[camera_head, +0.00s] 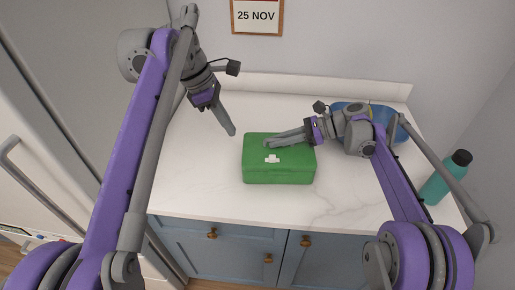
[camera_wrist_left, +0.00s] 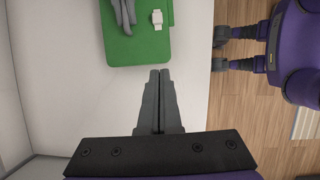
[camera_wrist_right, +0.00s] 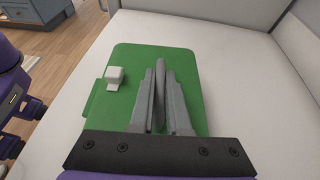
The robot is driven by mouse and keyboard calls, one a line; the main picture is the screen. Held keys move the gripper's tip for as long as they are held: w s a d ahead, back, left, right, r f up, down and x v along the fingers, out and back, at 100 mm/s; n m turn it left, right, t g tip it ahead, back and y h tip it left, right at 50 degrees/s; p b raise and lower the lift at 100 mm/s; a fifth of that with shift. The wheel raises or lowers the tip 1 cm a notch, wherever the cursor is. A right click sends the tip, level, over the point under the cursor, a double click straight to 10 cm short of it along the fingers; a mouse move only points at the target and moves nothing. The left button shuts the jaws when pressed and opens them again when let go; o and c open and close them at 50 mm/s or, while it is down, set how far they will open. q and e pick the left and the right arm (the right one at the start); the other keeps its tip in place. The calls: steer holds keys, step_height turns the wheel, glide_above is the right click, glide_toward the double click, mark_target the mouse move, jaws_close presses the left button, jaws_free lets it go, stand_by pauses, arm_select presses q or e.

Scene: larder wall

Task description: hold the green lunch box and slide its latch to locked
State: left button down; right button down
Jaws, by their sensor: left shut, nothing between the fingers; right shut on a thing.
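The green lunch box (camera_head: 290,172) stands on the white counter. It also shows in the left wrist view (camera_wrist_left: 145,50) and the right wrist view (camera_wrist_right: 110,100). Its small white latch (camera_head: 272,158) is on the lid near the front edge, and it shows in the right wrist view (camera_wrist_right: 115,76); I cannot tell which position it is in. My right gripper (camera_head: 268,144) is over the lid, shut on a grey strip (camera_wrist_right: 160,75) that looks like the box's handle. My left gripper (camera_head: 233,133) is shut and empty, just left of the box and apart from it.
A blue basin (camera_head: 384,110) stands at the back right, partly behind my right arm. A teal bottle (camera_head: 436,188) with a black cap stands at the right end. The counter (camera_head: 200,180) is clear left of and in front of the box. A wall calendar hangs behind.

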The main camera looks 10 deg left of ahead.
mark_target(282, 160)
arm_select(q)
steer(key=x, duration=1)
steer(key=d, duration=0.2)
steer(key=shift+w+d, duration=0.15)
steer(key=shift+d, duration=0.85)
steer(key=shift+w, duration=0.1)
steer(key=d, duration=0.4)
steer(key=shift+w+d, duration=0.2)
steer(key=shift+d, duration=0.15)
